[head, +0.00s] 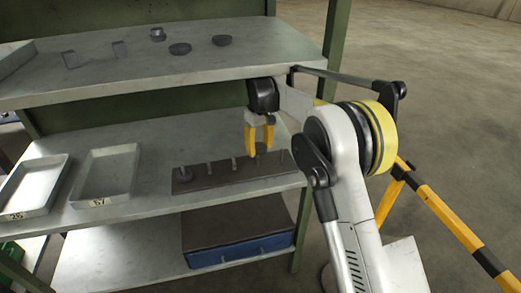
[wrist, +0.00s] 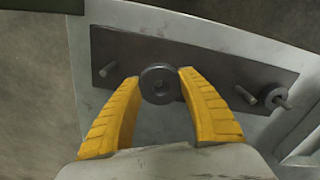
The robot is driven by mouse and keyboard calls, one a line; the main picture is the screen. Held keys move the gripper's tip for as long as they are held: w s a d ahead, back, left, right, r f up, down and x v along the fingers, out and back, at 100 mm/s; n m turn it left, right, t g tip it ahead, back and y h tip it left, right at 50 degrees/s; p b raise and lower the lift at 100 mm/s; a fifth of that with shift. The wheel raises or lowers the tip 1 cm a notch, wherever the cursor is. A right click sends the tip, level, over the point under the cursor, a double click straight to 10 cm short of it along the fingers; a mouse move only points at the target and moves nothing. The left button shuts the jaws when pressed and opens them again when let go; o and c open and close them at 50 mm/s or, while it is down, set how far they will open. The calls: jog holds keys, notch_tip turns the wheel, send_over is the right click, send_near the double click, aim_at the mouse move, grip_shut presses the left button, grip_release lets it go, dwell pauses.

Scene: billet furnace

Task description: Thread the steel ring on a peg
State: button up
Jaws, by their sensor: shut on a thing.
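My gripper (wrist: 160,78) is shut on the steel ring (wrist: 148,84), a dark grey disc with a central hole, held between its two yellow fingertips. In the head view my gripper (head: 259,146) points down over the right half of the peg board (head: 215,184), on the middle shelf. The wrist view shows the dark board behind the ring, with one peg (wrist: 106,69) to the left and another peg (wrist: 248,96) to the right. The ring appears above the board; I cannot tell whether a peg is in its hole.
A small round piece with a stub (wrist: 273,96) shows near the board's right end. Two grey trays (head: 107,173) (head: 33,187) stand left on the middle shelf. A green post (head: 304,215) stands at right.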

jog(key=shift+w+a, duration=0.2)
jog(key=shift+w, duration=0.5)
jog(key=shift+f+b, duration=0.45)
jog(key=shift+f, duration=0.9)
jog(key=o, duration=1.4)
jog(key=shift+r, duration=0.1)
